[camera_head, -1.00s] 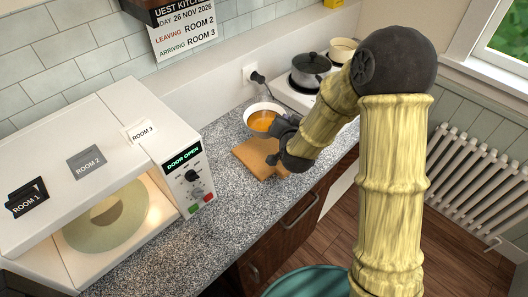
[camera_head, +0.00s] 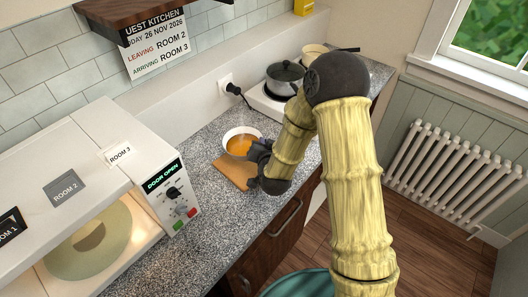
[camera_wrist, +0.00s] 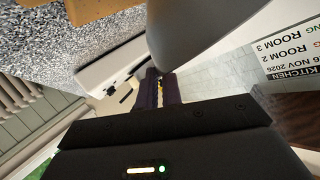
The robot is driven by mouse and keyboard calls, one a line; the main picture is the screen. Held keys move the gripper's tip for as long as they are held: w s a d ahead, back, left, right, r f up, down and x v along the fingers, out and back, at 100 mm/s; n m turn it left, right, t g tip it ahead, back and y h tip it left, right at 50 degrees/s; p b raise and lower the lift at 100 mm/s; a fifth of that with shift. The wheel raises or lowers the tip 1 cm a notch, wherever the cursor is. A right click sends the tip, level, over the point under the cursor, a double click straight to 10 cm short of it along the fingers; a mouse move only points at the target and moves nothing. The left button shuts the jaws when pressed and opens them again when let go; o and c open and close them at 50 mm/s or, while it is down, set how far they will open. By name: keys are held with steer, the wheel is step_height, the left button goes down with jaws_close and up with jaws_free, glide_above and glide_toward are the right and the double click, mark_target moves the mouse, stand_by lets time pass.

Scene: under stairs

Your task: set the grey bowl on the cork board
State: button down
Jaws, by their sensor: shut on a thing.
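The grey bowl (camera_head: 241,132), pale inside in the head view, holds orange liquid with faint steam above it. My gripper (camera_head: 258,150) is shut on its right rim. The cork board (camera_head: 233,172) lies on the counter, and the bowl overlaps its back edge in the picture. In the wrist view the bowl's grey outer wall (camera_wrist: 205,28) is by my fingertips (camera_wrist: 158,88), and part of the cork board (camera_wrist: 88,8) shows at top left. I cannot tell whether the bowl touches the board. My gripper hides part of the board's right side.
A white microwave (camera_head: 105,120) with its door open stands at front left. A plug and cord (camera_head: 232,88) are on the wall. Speckled counter (camera_head: 200,200) is clear around the board.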

steer(key=shift+f+p, duration=0.45)
steer(key=shift+f, duration=1.55)
steer(key=c, duration=1.6)
jaws_free()
steer(key=shift+o, duration=0.2)
steer(key=shift+s, duration=0.1)
steer(key=p+v, duration=0.1)
steer(key=v, duration=0.8)
steer(key=shift+r+p, duration=0.3)
steer(key=shift+p, duration=0.1)
steer(key=shift+s+p, duration=0.3)
steer(key=shift+p, duration=0.6)
